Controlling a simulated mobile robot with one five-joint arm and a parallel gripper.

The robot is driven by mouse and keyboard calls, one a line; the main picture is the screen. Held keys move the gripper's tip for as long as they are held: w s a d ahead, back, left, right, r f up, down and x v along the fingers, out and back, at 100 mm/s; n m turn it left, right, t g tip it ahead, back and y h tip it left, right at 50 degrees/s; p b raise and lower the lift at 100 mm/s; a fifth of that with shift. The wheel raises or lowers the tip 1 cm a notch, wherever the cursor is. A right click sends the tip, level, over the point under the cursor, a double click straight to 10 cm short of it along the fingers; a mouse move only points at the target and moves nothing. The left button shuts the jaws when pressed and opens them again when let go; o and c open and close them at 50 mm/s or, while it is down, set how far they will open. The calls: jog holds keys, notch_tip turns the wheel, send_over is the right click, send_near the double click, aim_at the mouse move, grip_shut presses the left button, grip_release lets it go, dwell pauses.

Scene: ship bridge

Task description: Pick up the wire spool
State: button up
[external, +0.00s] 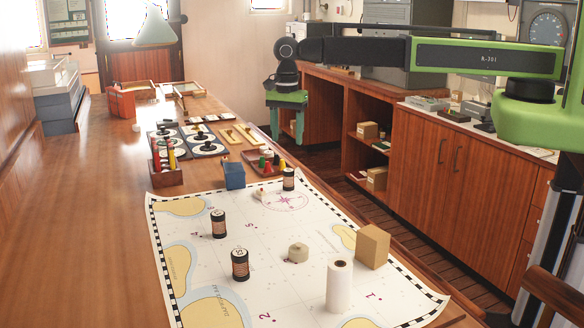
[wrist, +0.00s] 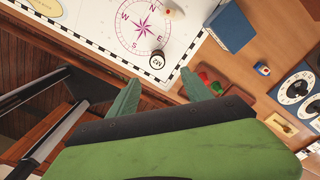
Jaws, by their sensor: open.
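Three dark cylinders that look like spools stand upright on the chart. One is at the chart's far edge (external: 288,180), one left of centre (external: 218,224) and one nearer the front (external: 240,265). I cannot tell for sure which is the wire spool. The wrist view shows one dark cylinder, its pale top marked M2 (wrist: 157,62), ahead of my fingertips and between their lines. My gripper (external: 286,130) hangs above the table's right side, jaws down, open and empty. Its two green fingers (wrist: 160,93) are apart and touch nothing.
The chart (external: 185,245) also holds a white roll (external: 339,287), a cardboard box (external: 373,247) and a small beige roll (external: 298,252). A blue box (external: 235,176) and a tray of coloured pieces (external: 262,158) stand beyond. The table's right edge drops to the floor.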

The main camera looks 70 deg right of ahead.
aim_at(289, 170)
notch_tip(289, 170, down, 9)
jog(key=b, duration=0.7)
jog(key=f+b, duration=0.1)
jog(key=b, duration=0.1)
jog(key=f+b, duration=0.1)
jog(key=f, duration=0.1)
jog(key=f+b, duration=0.2)
jog(key=shift+s+f+b, duration=0.15)
jog(key=shift+s+b, duration=0.1)
jog(key=shift+b, duration=0.05)
jog(key=shift+r, duration=0.2)
jog(key=shift+c, duration=0.5)
grip_shut()
